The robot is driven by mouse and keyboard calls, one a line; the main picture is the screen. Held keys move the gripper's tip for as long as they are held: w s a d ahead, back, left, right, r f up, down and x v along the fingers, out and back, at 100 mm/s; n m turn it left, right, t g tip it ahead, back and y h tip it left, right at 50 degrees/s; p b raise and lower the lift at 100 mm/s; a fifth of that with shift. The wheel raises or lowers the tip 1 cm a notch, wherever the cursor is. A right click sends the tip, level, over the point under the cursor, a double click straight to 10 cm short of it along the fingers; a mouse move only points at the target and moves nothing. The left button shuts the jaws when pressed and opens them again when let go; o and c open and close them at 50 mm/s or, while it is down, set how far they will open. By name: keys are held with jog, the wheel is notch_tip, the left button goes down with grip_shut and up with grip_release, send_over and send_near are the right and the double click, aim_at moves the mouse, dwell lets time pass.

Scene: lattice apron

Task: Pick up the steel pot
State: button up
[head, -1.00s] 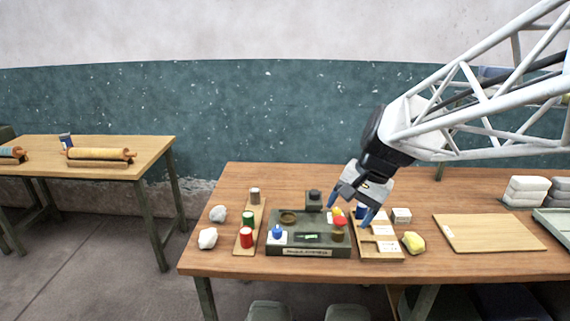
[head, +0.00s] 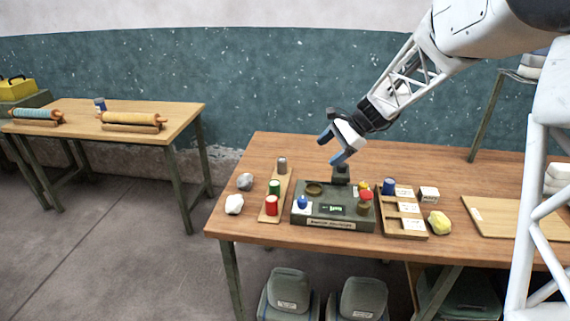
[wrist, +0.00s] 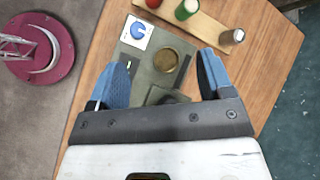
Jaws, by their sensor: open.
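The steel pot (head: 282,164) is a small grey cylinder at the far end of a wooden strip (head: 271,206). A green pot (head: 274,188) and a red pot (head: 271,206) stand nearer on the same strip. In the wrist view the steel pot (wrist: 232,37) shows just beyond my right-hand finger, outside the jaws. My gripper (head: 330,150) is open and empty, in the air above the back of the grey-green box (head: 334,225), to the right of the steel pot. In the wrist view its blue fingers (wrist: 162,58) straddle part of that box.
The box carries a blue knob (head: 302,202), a red knob (head: 366,195) and a dark block (head: 341,174) behind. A compartment tray (head: 408,223) and a yellow lump (head: 439,222) lie right. Pale stones (head: 234,204) lie left of the strip.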

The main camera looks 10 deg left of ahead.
jog(key=w+a+f+m+y, duration=0.1)
jog(key=w+a+f+m, duration=0.1)
jog(key=w+a+f, duration=0.3)
jog(key=w+f+m+y, duration=0.1)
jog(key=w+f, duration=0.1)
jog(key=w, duration=0.4)
jog(key=m+y, duration=0.3)
jog(key=m, duration=0.1)
send_near(282, 163)
jog(key=shift+w+a+f, duration=0.95)
jog(key=shift+a+f, duration=0.1)
jog(key=shift+a, duration=0.1)
jog(key=shift+n, duration=0.3)
jog(key=shift+a, duration=0.15)
jog(key=shift+x, duration=1.15)
jog(key=shift+a+f, duration=0.1)
jog(key=shift+f, duration=0.1)
jog(key=shift+x, duration=2.45)
